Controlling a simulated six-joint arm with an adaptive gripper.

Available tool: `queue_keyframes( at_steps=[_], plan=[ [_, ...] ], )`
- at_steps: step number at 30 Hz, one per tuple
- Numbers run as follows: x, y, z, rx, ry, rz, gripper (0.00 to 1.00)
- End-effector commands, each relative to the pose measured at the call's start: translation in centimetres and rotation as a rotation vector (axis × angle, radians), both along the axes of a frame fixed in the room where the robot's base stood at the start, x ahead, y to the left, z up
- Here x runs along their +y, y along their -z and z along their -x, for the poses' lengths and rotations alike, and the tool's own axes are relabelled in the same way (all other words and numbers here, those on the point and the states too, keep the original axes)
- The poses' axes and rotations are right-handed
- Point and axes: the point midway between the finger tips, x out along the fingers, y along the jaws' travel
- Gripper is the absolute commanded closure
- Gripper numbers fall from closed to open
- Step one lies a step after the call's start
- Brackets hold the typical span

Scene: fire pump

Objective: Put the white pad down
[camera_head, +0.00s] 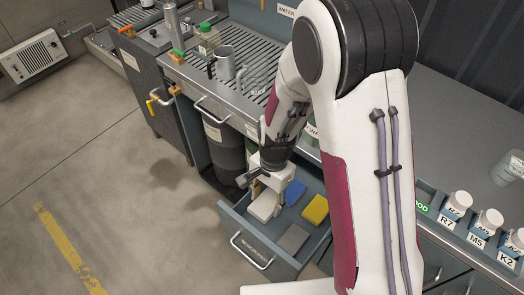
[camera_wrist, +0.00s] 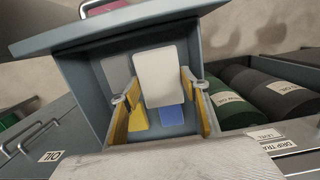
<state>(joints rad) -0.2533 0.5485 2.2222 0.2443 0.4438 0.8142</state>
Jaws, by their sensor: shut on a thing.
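My gripper (camera_head: 262,188) is over the open drawer (camera_head: 238,222) and is shut on the white pad (camera_head: 264,206). In the wrist view the white pad (camera_wrist: 160,72) sits between the two fingertips of my gripper (camera_wrist: 160,84). The pad is at the drawer's left side in the head view. Whether it touches the drawer floor I cannot tell. A blue pad (camera_head: 294,192), a yellow pad (camera_head: 315,209) and a grey pad (camera_head: 293,238) lie in the drawer. In the wrist view the white pad partly hides the blue pad (camera_wrist: 172,118) and the grey pad (camera_wrist: 115,68).
The drawer's raised walls surround the pads. Dark drums (camera_head: 224,145) stand left of the drawer under the counter. A slatted counter top (camera_head: 205,80) with a metal mug (camera_head: 224,62) is above. White-capped jars (camera_head: 488,220) stand at the right. The floor at left is clear.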

Motion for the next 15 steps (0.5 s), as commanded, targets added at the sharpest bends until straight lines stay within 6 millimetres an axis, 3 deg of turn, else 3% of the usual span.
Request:
queue_keyframes(
  at_steps=[7,15],
  plan=[
    [0.0,1.3,0.1,0.003,0.001,0.0,0.7],
    [0.0,4.1,0.1,0.004,0.0,0.001,0.7]
  ],
)
